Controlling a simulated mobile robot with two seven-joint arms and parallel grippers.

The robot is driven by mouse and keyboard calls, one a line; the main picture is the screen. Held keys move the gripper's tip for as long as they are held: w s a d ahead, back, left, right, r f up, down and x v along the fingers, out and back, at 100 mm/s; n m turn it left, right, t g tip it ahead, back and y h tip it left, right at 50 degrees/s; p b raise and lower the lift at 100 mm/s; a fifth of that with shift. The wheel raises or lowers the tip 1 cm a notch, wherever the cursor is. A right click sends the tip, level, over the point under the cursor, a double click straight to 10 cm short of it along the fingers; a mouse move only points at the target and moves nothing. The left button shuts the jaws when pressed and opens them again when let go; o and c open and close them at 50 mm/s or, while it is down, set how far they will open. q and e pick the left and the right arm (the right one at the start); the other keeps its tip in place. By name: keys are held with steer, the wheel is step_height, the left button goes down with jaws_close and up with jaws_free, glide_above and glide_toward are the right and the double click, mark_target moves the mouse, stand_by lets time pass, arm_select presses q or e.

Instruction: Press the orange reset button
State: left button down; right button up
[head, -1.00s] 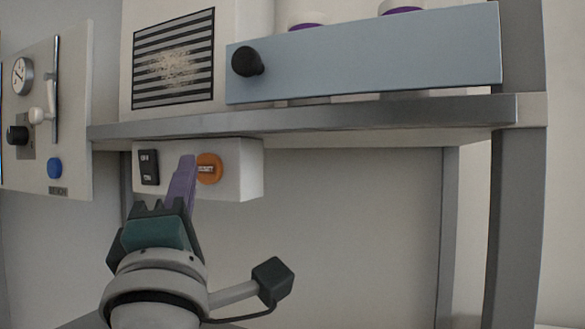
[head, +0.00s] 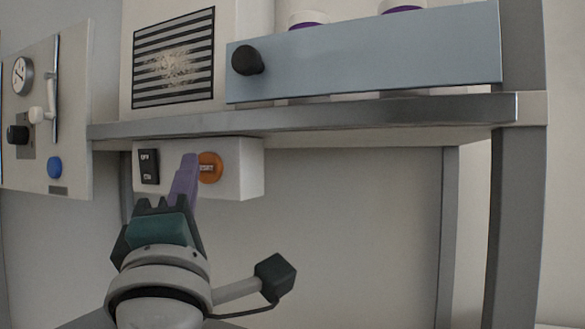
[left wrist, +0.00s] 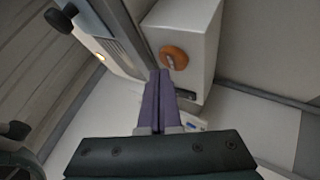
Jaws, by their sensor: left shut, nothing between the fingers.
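The orange reset button (head: 210,168) is a round disc with a small label on the front of a white box (head: 250,170) under the shelf. My left gripper (head: 188,158) is shut and empty. Its purple fingertips overlap the left edge of the button in the head view. In the left wrist view the orange button (left wrist: 174,57) shows just beyond and slightly right of the fingertips (left wrist: 160,74). I cannot tell whether the tips touch it. My right gripper is in neither view.
A black switch (head: 149,166) sits left of the button on the same box. The grey shelf edge (head: 330,118) runs just above. A panel at the left carries a blue button (head: 55,168) and a gauge (head: 22,75). The space right of the box is clear.

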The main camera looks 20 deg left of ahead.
arm_select(q)
steer(key=shift+w, duration=0.25)
steer(key=shift+w, duration=0.45)
stand_by(0.6)
steer(key=shift+s, duration=0.9)
steer(key=s+p, duration=0.1)
steer(key=s, duration=0.4)
steer(key=shift+a, duration=0.2)
stand_by(0.7)
